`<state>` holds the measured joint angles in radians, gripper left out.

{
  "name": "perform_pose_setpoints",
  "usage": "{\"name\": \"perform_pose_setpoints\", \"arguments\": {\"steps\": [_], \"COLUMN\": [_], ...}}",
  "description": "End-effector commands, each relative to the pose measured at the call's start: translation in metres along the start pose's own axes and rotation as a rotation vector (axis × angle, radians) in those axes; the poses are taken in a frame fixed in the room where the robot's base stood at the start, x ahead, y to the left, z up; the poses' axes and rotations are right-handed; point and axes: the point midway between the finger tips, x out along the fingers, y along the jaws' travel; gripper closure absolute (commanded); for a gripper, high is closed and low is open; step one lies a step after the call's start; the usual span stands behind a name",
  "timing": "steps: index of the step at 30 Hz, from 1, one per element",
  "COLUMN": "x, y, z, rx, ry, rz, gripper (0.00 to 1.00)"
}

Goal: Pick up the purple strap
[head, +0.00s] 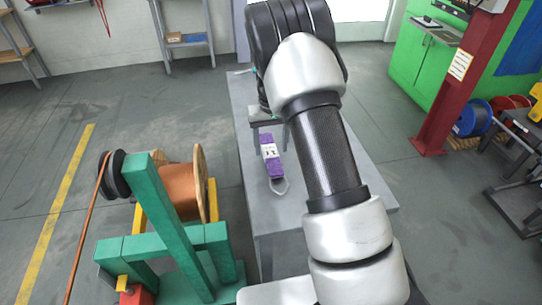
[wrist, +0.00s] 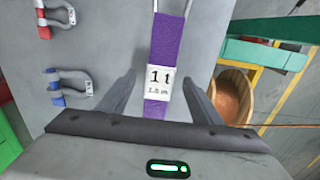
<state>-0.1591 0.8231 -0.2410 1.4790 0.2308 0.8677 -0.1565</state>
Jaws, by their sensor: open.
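The purple strap (head: 275,170) lies along the grey table, with a white label on it and a pale loop at its near end. In the wrist view the strap (wrist: 167,40) runs up the picture between the fingers, and its label reads "1 t". My gripper (wrist: 161,80) is open, with one finger on each side of the strap and its label. I cannot tell the height of the fingertips above the table. In the head view my gripper (head: 268,125) is at the strap's far end and partly hidden by my arm.
Two shackles, one with a red pin (wrist: 57,17) and one with a blue pin (wrist: 68,88), lie left of the strap in the wrist view. The grey table (head: 275,215) has a green machine frame (head: 175,220) with a copper-coloured spool (head: 180,190) close on its left.

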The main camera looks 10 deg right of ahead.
Motion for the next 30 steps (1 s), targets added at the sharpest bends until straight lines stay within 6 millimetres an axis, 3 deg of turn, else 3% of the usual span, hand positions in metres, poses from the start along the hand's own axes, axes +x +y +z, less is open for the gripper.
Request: {"name": "perform_pose_setpoints", "arguments": {"steps": [3, 10, 18, 20, 26, 30], "x": [0.015, 0.016, 0.016, 0.015, 0.014, 0.002], "y": [0.000, 0.000, 0.000, 0.000, 0.000, -0.001], "z": [0.000, 0.000, 0.000, -0.001, -0.001, -0.002], "rx": [-0.001, -0.001, -0.001, -0.001, -0.001, 0.000], "ry": [-0.001, 0.001, 0.001, 0.002, 0.003, 0.005], "rz": [0.000, 0.000, 0.000, 0.000, -0.001, -0.002], "gripper": [0.41, 0.42, 0.88, 0.95, 0.95, 0.95]}}
